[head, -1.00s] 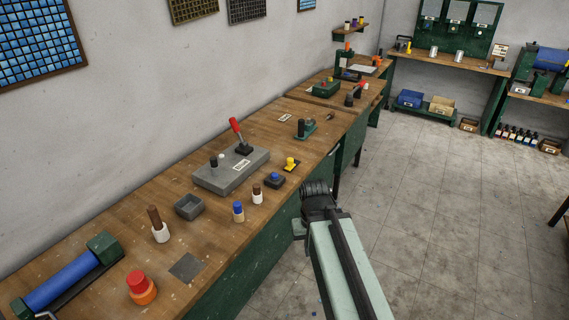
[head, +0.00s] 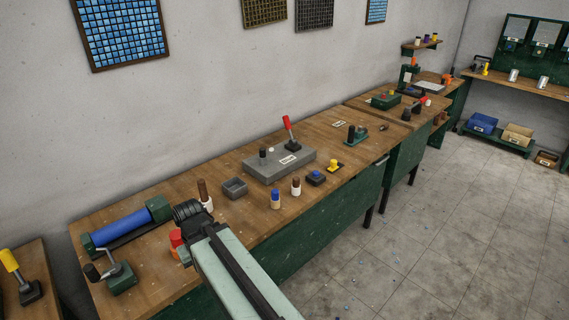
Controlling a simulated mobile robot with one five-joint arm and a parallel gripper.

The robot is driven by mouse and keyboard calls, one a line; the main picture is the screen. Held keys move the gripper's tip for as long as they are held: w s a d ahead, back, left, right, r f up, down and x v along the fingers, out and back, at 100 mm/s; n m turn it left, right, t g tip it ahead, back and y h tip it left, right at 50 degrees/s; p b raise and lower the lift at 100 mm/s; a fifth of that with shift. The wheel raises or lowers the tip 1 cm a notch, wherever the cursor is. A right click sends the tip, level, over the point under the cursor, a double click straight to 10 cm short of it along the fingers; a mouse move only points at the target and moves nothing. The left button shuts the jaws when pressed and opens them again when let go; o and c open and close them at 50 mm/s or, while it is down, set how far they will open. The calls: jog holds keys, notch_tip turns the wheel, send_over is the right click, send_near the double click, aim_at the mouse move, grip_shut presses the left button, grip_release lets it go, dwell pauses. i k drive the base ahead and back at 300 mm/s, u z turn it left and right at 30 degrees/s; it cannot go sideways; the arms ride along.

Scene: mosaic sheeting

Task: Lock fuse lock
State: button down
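I cannot tell which fixture is the fuse lock; the labels are too small to read. A grey box (head: 262,172) with a red-handled lever (head: 288,128) and a dark knob stands mid-bench. A small green device with a black knob (head: 351,133) stands to its right. A blue block (head: 315,178) and a yellow knob (head: 334,164) sit near the front edge. My gripper (head: 188,212) shows as a dark ribbed end, in front of the bench's left part, beside a partly hidden red knob (head: 176,238). Its fingertips cannot be made out.
A blue roller (head: 121,229) and a green crank device (head: 119,278) are on the bench's left end. A yellow-handled lever (head: 18,271) stands on another table at far left. A grey tray (head: 235,188) and several small pegs are near my gripper.

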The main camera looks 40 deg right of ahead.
aim_at(333, 162)
jog(key=u, duration=1)
jog(key=k, duration=0.65)
jog(key=z, duration=0.3)
jog(key=i, duration=1)
